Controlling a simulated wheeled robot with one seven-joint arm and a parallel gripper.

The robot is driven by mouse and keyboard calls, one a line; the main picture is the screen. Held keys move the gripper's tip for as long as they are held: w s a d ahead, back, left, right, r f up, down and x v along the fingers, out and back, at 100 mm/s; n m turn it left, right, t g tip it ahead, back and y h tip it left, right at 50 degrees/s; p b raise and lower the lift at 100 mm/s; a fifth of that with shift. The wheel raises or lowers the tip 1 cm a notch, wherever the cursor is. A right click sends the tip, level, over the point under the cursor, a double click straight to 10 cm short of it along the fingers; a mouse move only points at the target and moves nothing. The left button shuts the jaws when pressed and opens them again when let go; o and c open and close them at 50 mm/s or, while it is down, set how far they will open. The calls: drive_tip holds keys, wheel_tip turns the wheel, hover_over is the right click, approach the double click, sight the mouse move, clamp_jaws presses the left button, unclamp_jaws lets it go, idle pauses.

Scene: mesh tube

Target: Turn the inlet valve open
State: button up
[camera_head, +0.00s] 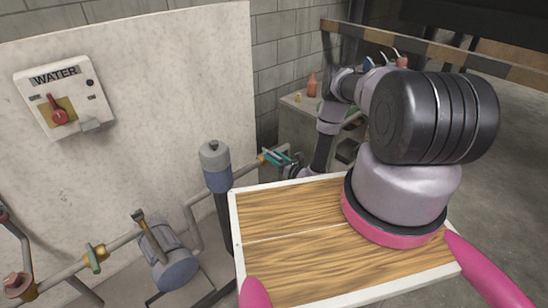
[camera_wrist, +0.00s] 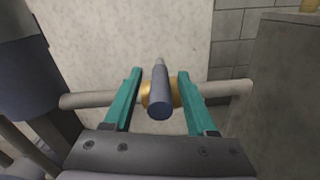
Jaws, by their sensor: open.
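In the wrist view, a valve with a grey-blue handle (camera_wrist: 160,98) and a brass body (camera_wrist: 175,94) sits on a horizontal pale pipe (camera_wrist: 90,99). The handle points toward the camera, across the pipe's line. My gripper (camera_wrist: 159,74) is open, with one teal finger on each side of the handle and a visible gap on both sides. In the head view, my gripper (camera_head: 276,157) is at the pipe right of the grey-blue cylinder, by the brass fitting (camera_head: 261,158). The handle cannot be made out there. Which valve is the inlet is not labelled.
A WATER box (camera_head: 62,96) with a red knob hangs on the pale panel (camera_head: 150,70). The grey-blue cylinder (camera_head: 217,170) stands close left of my gripper. A pump (camera_head: 167,258) and a green-handled valve (camera_head: 93,259) are lower left. A cabinet (camera_head: 296,128) stands behind my arm.

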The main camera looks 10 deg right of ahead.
clamp_jaws()
idle(1.4)
